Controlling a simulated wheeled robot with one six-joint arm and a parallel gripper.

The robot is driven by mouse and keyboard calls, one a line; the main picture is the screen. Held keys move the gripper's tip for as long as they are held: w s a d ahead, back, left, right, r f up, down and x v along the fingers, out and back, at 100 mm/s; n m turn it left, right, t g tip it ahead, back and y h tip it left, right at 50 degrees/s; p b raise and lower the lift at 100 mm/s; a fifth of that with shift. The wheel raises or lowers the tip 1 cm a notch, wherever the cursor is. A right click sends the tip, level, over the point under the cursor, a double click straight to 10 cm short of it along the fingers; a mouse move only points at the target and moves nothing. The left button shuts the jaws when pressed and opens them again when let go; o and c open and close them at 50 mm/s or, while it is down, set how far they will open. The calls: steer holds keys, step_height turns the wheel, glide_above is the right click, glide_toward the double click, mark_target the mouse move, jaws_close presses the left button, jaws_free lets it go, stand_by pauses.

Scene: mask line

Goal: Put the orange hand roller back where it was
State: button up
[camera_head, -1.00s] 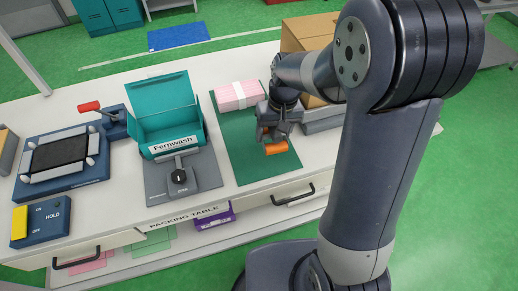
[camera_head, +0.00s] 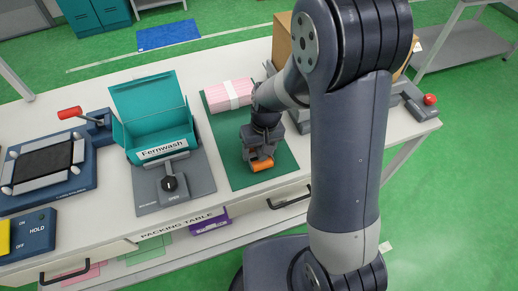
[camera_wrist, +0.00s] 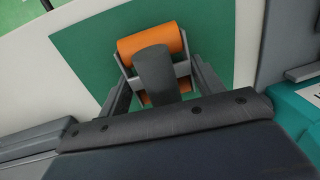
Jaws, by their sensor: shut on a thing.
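The orange hand roller (camera_head: 262,165) is at my gripper, over the front part of the green mat (camera_head: 222,148). My gripper (camera_head: 258,157) points down and is shut on the roller. In the wrist view the orange cylinder (camera_wrist: 150,40) sits in a grey frame, with a dark handle (camera_wrist: 154,70) between my fingers. More orange shows below the handle. Whether the roller touches the mat or hangs just above it I cannot tell.
A pink pack with a white band (camera_head: 232,94) lies at the mat's back. Left of the mat stands an open teal box (camera_head: 155,115) on a grey fixture (camera_head: 200,182). A cardboard box (camera_head: 283,45) is behind my arm. A red-knobbed grey device (camera_head: 412,100) is at right.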

steer(key=shift+f, duration=0.2)
steer(key=o, duration=1)
steer(key=shift+c, duration=0.2)
steer(key=shift+r, duration=0.2)
step_height(320, 180, up, 12)
steer(key=d, duration=0.1)
steer(key=shift+w+d, duration=0.2)
